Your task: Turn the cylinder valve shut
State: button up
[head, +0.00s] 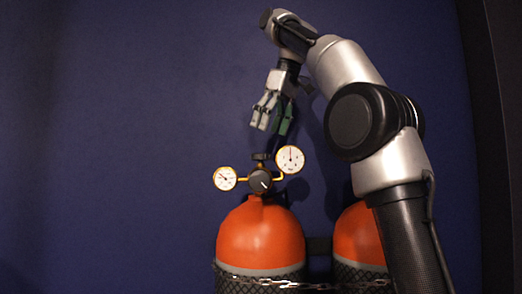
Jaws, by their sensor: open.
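An orange gas cylinder (260,237) stands upright in the lower middle of the head view. On its top is a valve with a regulator, which has a dark round knob (260,181) facing me and a small dark piece (262,157) on top. A left gauge (225,178) and a right gauge (290,159) sit on brass arms beside the knob. My gripper (272,129) is open and points down above the valve. It appears apart from the valve, with nothing between its fingers. Its exact depth relative to the valve is hard to tell.
A second orange cylinder (358,238) stands to the right, partly hidden by my arm. A chain (262,282) runs across both cylinders near the bottom. A plain dark blue wall (130,130) is behind; the space left of the cylinders looks clear.

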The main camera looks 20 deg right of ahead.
aim_at(261, 158)
jog(key=x, duration=0.7)
jog(key=shift+s, duration=0.1)
jog(key=c, duration=1)
